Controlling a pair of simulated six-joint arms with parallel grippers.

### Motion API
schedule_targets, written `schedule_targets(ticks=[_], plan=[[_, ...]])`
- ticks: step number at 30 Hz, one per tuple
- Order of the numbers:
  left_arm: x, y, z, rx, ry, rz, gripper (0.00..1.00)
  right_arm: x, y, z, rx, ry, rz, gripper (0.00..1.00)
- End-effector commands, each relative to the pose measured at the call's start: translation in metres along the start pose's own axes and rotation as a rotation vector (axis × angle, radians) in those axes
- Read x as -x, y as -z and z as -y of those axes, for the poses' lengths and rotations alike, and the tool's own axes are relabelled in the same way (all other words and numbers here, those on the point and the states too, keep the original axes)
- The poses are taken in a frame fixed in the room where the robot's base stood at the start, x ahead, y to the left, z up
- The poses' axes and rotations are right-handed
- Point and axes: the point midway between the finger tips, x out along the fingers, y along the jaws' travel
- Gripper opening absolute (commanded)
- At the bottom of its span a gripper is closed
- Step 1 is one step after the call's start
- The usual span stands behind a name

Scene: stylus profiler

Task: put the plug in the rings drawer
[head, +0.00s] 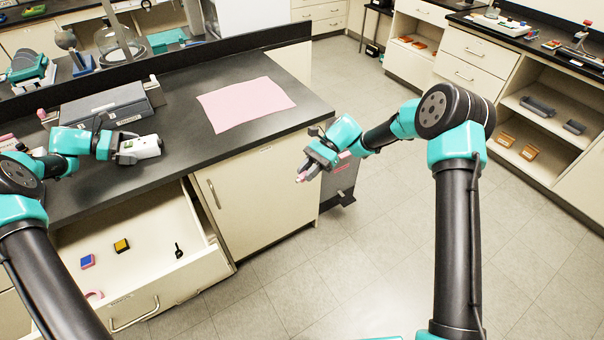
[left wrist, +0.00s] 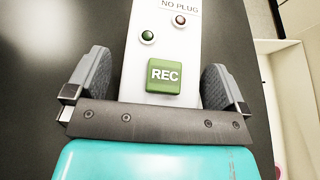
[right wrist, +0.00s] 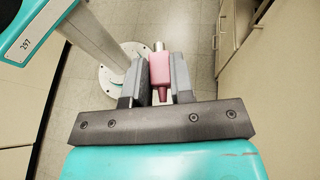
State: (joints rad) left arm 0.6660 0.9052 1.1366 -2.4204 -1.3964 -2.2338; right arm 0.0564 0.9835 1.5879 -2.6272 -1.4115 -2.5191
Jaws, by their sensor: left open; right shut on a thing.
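The pink plug (right wrist: 160,70) with a metal tip is between the fingers of my right gripper (right wrist: 160,80). My right gripper (head: 307,170) is shut on it, held in the air over the floor, right of the counter. My left gripper (left wrist: 158,85) is open over a white box (left wrist: 175,50) with a green REC button and the words NO PLUG. In the head view my left gripper (head: 120,149) is at that box on the counter. An open drawer (head: 190,265) is below the counter; its front label is too small to read.
The drawer holds a blue-and-red block (head: 88,261), a yellow-and-black block (head: 122,246), a small black item (head: 179,250) and a pink curved piece (head: 94,295). A pink cloth (head: 245,104) and a grey case (head: 105,106) lie on the counter. A closed cabinet door (head: 250,195) is beside the drawer.

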Motion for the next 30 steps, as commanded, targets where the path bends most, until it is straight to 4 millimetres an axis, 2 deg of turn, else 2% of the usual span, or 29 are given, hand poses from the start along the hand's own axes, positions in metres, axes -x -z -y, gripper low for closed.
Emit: schedule_targets(ticks=[18,24,30], plan=[[0.0,0.0,0.0,0.0,0.0,0.0,1.0,0.026,-0.057,-0.052,-0.127,0.306,-0.001,0.0],[0.0,0.0,0.0,0.0,0.0,0.0,1.0,0.031,-0.068,-0.062,-0.153,0.368,0.0,0.0],[0.0,0.0,0.0,0.0,0.0,0.0,1.0,0.032,-0.07,-0.064,-0.16,0.383,-0.001,0.0]])
